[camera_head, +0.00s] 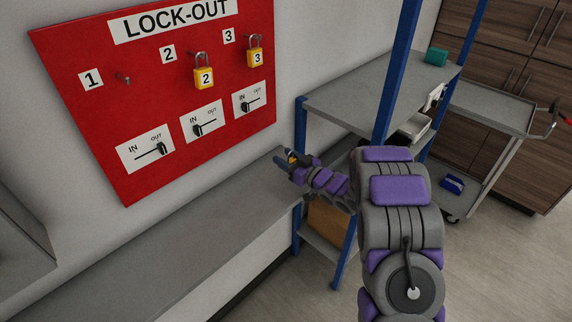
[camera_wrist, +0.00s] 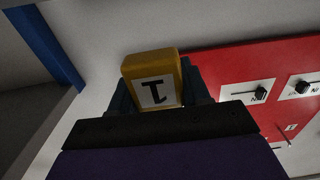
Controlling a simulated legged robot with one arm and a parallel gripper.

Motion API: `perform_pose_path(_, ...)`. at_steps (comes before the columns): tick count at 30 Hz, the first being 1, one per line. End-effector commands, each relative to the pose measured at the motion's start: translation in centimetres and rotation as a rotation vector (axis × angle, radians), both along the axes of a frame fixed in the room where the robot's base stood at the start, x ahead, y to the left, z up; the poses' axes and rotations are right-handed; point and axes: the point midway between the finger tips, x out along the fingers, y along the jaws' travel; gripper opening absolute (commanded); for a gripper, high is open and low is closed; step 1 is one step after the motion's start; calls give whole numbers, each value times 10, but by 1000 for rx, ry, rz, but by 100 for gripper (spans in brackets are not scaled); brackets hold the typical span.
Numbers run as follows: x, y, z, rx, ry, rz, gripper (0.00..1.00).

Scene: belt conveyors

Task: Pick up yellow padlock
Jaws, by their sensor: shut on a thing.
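A yellow padlock (camera_wrist: 153,64) with a white label marked 1 is held between the fingers of my gripper (camera_wrist: 160,88) in the wrist view. The label looks upside down there. In the head view my gripper (camera_head: 289,163) is small, above the right end of the grey ledge, with a bit of yellow between its fingers. The padlock's shackle is hidden. The red lock-out board (camera_head: 107,138) hangs on the wall to the left. Padlock 2 (camera_head: 204,78) and padlock 3 (camera_head: 256,57) hang on it. The hook (camera_head: 123,78) beside label 1 is empty.
A long grey ledge (camera_head: 180,235) runs below the board. A shelf rack with blue posts (camera_head: 396,75) and a grey top stands close right of my gripper. A teal box (camera_head: 436,57) sits on it. A grey cart (camera_head: 490,108) stands further right.

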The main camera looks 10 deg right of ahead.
Motion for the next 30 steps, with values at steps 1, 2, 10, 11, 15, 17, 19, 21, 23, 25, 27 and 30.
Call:
perform_pose_path(1, 0, 0, 12, -2, -4, 0, 14)
perform_pose_path(2, 0, 0, 17, -2, -3, 0, 14)
perform_pose_path(10, -40, -32, 19, 1, 4, -6, 14)
perform_pose_path(11, -47, -37, 19, -1, 4, -5, 14)
perform_pose_path(15, -80, -60, 19, -2, 5, -5, 14)
perform_pose_path(17, -93, -71, 19, -2, 5, -7, 14)
perform_pose_path(19, -107, -80, 19, -2, 4, -5, 14)
perform_pose_path(21, -120, -89, 18, -1, 5, -6, 14)
perform_pose_path(23, -129, -95, 17, -2, 6, -4, 14)
perform_pose_path(25, -138, -101, 18, 1, 5, -3, 14)
perform_pose_path(27, -145, -106, 17, 0, 4, -3, 14)
perform_pose_path(30, -152, -111, 17, -2, 4, -2, 14)
